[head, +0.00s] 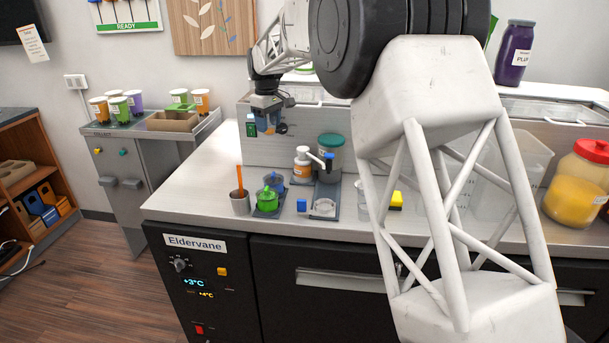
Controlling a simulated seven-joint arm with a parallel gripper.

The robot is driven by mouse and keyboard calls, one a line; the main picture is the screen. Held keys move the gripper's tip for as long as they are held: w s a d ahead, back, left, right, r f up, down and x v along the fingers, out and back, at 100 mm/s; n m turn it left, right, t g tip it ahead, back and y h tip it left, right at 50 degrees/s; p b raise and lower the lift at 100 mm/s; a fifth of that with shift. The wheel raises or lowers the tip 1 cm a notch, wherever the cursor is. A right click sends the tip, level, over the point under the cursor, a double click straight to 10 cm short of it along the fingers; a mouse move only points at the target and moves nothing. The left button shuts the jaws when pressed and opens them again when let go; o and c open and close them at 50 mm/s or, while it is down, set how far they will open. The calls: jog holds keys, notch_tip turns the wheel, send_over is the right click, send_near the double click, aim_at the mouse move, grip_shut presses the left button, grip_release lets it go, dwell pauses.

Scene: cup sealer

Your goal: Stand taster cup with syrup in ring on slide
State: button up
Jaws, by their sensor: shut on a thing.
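My gripper (269,129) is at the far left end of the counter's back panel, pointing down and raised above the worktop. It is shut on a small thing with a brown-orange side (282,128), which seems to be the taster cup. The fingers hide most of it, and I cannot make out the syrup. A dark slide plate (336,212) lies on the counter to the right of and below my gripper. A pale ring (323,207) lies on it, apart from my gripper, and looks empty.
Lidded cups (119,109) stand on the left cabinet. The counter's left end is clear.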

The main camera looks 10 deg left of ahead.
jog(key=s+d+f, duration=0.3)
jog(key=s+d, duration=0.5)
jog(key=s, duration=0.2)
jog(key=s+d+f, duration=0.4)
jog(key=s+d, duration=0.4)
jog(key=s, duration=0.2)
jog(key=s+d+f, duration=0.4)
jog(key=s+d, duration=0.4)
jog(key=s, duration=0.2)
jog(key=shift+n, duration=0.3)
send_over(324, 208)
jog(key=shift+f, duration=0.7)
jog(key=shift+f, duration=1.75)
jog(key=shift+f, duration=0.15)
